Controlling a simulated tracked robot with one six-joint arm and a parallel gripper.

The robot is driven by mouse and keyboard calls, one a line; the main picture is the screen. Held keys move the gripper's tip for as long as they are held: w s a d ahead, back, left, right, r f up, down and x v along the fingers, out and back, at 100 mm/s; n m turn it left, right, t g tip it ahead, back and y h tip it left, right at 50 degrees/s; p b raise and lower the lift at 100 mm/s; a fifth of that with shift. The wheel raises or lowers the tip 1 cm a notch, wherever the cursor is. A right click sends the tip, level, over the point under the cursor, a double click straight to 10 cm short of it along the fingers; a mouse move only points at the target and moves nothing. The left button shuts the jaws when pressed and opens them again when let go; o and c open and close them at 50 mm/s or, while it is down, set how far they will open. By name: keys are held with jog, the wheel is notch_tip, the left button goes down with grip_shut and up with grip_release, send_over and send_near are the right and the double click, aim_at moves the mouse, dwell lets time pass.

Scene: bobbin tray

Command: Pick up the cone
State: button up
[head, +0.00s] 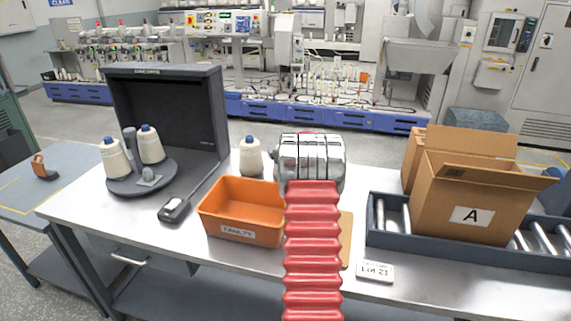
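A white yarn cone with a blue top (250,157) stands upright on the table, behind the orange bin and left of my arm's end. Two more white cones, a left one (115,158) and a right one (150,145), stand on a round dark grey stand (140,182) at the left. My gripper (311,158) is at the silver end of my red ribbed arm, a little right of the lone cone and apart from it in the picture. Its fingers are hidden or cannot be made out, so I cannot tell its opening.
An orange bin labelled FAULTY (239,210) sits left of my arm. A dark upright panel (168,112) backs the stand. An open cardboard box marked A (470,200) stands on a roller conveyor (393,237) at the right. A small counter sign (375,271) lies in front.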

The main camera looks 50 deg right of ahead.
jog(key=shift+w+d+f, duration=0.15)
jog(key=shift+w+d, duration=0.05)
jog(key=shift+w, duration=0.05)
dwell(0.4)
jog(key=c, duration=2)
jog(key=shift+o, duration=0.2)
jog(key=shift+r, duration=0.2)
jog(key=shift+r, duration=4.95)
notch_tip(320, 180, up, 20)
